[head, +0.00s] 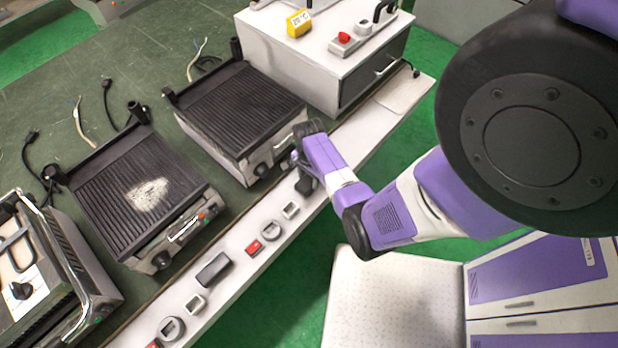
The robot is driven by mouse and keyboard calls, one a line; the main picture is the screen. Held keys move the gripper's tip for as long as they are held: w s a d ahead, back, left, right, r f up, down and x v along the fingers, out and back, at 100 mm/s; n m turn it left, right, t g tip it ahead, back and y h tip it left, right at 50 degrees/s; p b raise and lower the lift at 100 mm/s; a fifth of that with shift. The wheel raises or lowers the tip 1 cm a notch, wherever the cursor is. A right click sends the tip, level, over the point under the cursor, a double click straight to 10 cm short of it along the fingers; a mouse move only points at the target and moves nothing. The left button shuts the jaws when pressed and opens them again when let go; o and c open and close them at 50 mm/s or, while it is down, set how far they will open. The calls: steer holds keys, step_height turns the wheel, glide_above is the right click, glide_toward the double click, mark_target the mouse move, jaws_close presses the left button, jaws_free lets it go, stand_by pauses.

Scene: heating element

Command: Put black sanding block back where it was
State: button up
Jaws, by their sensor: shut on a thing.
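My gripper (303,170) is over the white ledge, just right of the right-hand grill (240,110). It is shut on a dark block, which I take for the black sanding block (306,186); it is small and partly hidden by the gripper. It is low, at the upper end of the row of small items; I cannot tell whether it touches the ledge. A similar black block (214,270) lies on the ledge further down the row.
The white ledge (330,172) holds white square pieces (291,210), rings (270,230) and red pieces (253,248). The middle grill (135,190) has a whitish patch. A white drawer unit (325,50) stands behind. Green floor (290,290) is in front.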

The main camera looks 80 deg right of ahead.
steer(key=shift+f, duration=0.1)
steer(key=o, duration=1.3)
